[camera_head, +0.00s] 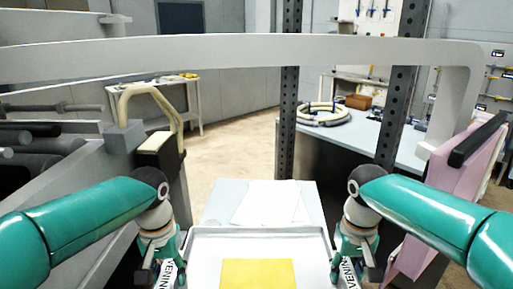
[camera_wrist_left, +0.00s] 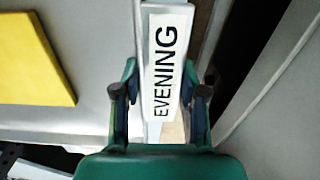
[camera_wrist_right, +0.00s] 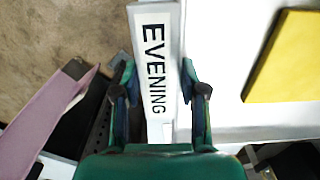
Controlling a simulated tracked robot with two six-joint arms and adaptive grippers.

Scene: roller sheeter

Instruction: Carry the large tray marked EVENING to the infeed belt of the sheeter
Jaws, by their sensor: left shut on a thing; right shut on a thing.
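The large tray (camera_head: 258,236) is pale with a raised rim and shows at the bottom middle of the head view. An EVENING label (camera_wrist_left: 165,65) is on its left side, and another EVENING label (camera_wrist_right: 156,65) is on its right side. My left gripper (camera_head: 160,268) is shut on the tray's left edge, with its fingers (camera_wrist_left: 160,95) either side of the label. My right gripper (camera_head: 352,268) is shut on the right edge, with its fingers (camera_wrist_right: 160,92) either side of the label there. A yellow slab (camera_head: 258,274) lies in the tray. The tray's near part is cut off.
A pale surface (camera_head: 215,200) with a white sheet (camera_head: 270,203) lies just beyond the tray. Dark posts (camera_head: 287,100) and a grey bench (camera_head: 400,150) stand behind to the right. A pink panel (camera_head: 455,190) is at right. Grey machine parts with rollers (camera_head: 35,165) are at left.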

